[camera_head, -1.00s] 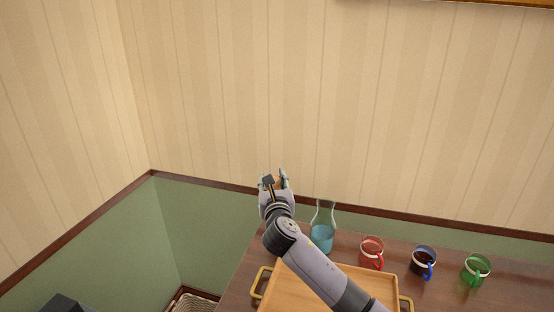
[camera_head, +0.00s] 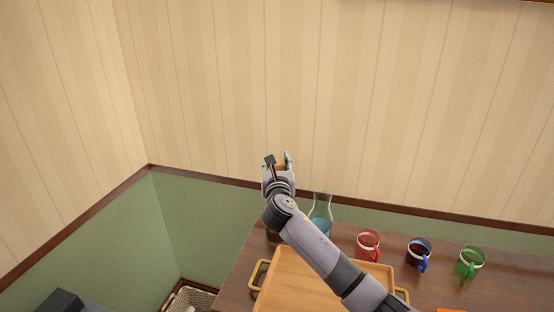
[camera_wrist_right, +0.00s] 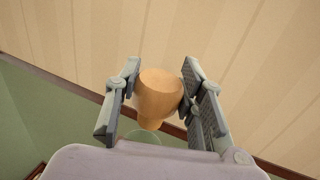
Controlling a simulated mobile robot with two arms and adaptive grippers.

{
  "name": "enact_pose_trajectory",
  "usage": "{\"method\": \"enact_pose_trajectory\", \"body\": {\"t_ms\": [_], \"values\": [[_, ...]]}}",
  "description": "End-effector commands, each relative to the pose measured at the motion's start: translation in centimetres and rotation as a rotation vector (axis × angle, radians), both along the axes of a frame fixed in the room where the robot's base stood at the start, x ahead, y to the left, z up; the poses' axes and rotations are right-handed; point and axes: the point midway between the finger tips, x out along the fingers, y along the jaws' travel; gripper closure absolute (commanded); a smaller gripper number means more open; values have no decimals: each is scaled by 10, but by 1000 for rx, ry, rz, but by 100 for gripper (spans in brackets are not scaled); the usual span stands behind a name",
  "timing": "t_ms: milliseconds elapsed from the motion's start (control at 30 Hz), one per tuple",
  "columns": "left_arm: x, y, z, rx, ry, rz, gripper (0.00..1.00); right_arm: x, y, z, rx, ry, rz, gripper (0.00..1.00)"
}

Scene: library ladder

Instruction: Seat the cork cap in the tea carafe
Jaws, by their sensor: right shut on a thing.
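The tea carafe (camera_head: 319,214) is clear glass with blue liquid and stands upright at the back of the brown table, partly behind my right arm. My right gripper (camera_head: 279,160) is raised to the left of the carafe and higher than its rim. In the right wrist view the gripper (camera_wrist_right: 160,98) is shut on the tan cork cap (camera_wrist_right: 160,92), wide end toward the camera and narrow end away. A faint round glass rim (camera_wrist_right: 143,135) shows just below the cork there. The cork is apart from the carafe in the head view. My left gripper is not in view.
A wooden tray (camera_head: 285,290) with brass handles lies in front of the carafe, partly under my arm. Red (camera_head: 367,245), blue (camera_head: 419,252) and green (camera_head: 471,262) mugs stand to the right. The wall is close behind the table. A basket (camera_head: 190,299) is at lower left.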

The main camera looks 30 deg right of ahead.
Motion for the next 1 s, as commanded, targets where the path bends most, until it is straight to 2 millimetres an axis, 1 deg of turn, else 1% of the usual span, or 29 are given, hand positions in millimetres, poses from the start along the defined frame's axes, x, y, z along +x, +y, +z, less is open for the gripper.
{"method": "enact_pose_trajectory", "body": {"t_ms": [33,100,400,600,1000], "values": [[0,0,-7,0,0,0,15,0,0,-9,-2,1,0,84],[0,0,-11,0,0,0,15,0,0,-16,-2,0,0,84],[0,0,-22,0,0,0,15,0,0,-37,-1,-2,0,84],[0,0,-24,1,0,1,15,0,0,-41,-1,-2,0,84],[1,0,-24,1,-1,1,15,0,0,-41,-1,-2,0,84]]}}
